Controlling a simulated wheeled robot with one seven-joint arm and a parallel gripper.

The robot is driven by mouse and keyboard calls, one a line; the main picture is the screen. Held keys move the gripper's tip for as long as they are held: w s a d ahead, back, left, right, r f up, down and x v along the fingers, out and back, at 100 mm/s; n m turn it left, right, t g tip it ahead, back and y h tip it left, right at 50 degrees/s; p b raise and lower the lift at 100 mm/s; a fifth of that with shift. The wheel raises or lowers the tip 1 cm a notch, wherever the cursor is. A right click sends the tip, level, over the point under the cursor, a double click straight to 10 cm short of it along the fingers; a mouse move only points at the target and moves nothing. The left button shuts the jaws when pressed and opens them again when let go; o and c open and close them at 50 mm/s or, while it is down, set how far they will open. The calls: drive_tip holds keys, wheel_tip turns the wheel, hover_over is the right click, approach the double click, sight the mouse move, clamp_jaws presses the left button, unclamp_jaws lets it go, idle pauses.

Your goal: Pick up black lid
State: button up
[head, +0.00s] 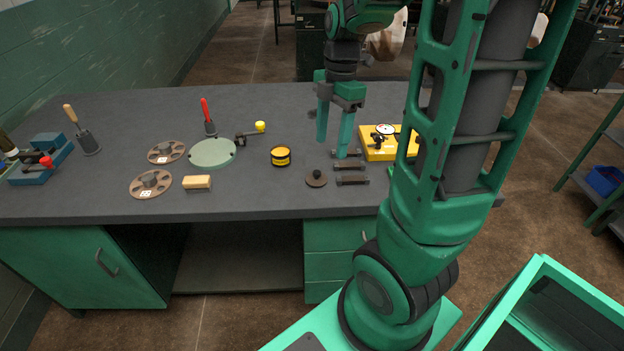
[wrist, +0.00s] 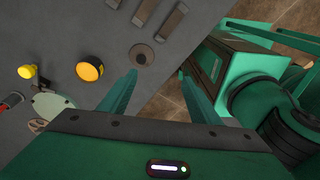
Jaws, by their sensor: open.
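The black lid (head: 316,179), a small dark disc with a round knob on top, lies flat near the front edge of the workbench. It also shows in the wrist view (wrist: 143,56), just beyond the fingertips and toward the left finger. My gripper (head: 332,149) is open and empty. Its two green fingers point down above the bench, behind and slightly right of the lid in the head view. In the wrist view my gripper (wrist: 157,71) has its fingers spread, with nothing between them.
Several dark bars (head: 350,167) lie right of the lid, and a yellow box (head: 378,152) sits behind them. A black-and-yellow round tin (head: 280,156) stands left of it. A yellow block (head: 197,183), brown discs (head: 151,184) and a pale green disc (head: 211,153) lie farther left.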

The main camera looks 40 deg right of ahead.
sight(317, 171)
drive_tip(key=w+f+n, duration=0.2)
drive_tip(key=w+n, duration=0.3)
drive_tip(key=n, duration=0.2)
drive_tip(key=shift+n, duration=0.3)
drive_tip(key=f, duration=0.7)
drive_tip(key=s+a+f, duration=0.1)
drive_tip(key=f, duration=0.2)
drive_tip(key=shift+f, duration=0.25)
drive_tip(key=shift+w, duration=0.1)
drive_tip(key=c, duration=0.8)
